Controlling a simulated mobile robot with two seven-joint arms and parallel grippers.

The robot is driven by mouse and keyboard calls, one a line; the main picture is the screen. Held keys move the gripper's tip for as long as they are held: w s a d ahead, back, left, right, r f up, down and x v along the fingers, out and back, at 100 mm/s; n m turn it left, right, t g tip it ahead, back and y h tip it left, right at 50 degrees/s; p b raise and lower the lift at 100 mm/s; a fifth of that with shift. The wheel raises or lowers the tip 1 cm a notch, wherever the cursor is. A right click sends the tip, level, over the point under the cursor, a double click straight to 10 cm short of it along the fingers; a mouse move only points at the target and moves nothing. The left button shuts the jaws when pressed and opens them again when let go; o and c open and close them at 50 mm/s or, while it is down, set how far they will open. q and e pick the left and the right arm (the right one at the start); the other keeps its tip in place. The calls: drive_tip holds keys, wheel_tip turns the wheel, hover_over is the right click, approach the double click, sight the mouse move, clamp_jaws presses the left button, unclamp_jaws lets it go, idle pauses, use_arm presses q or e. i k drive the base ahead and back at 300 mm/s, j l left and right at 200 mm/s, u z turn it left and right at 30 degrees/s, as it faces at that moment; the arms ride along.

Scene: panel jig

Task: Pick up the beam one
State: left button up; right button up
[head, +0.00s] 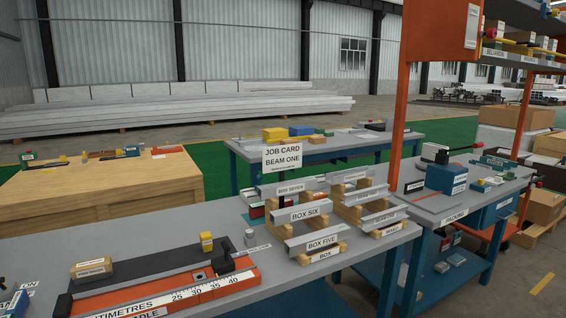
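A job card (283,158) on a stand reads BEAM ONE. On the grey bench (228,226), a left stepped rack holds grey metal bars labelled BOX SEVEN (291,189), BOX SIX (305,215) and BOX FIVE (322,242). A second rack beside it on the right holds more grey bars (372,205) on wooden blocks. Their labels are too small to read, so I cannot tell which bar is beam one. Neither of my grippers shows in the head view.
An orange measuring jig marked CENTIMETRES (165,298) lies along the bench front. A wooden block (91,268) and a small yellow block (206,241) sit near it. An orange post (399,120) rises behind the right rack. A packing bench (455,212) stands at right.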

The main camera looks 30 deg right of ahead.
sight(371, 222)
drive_tip(key=z, duration=1.5)
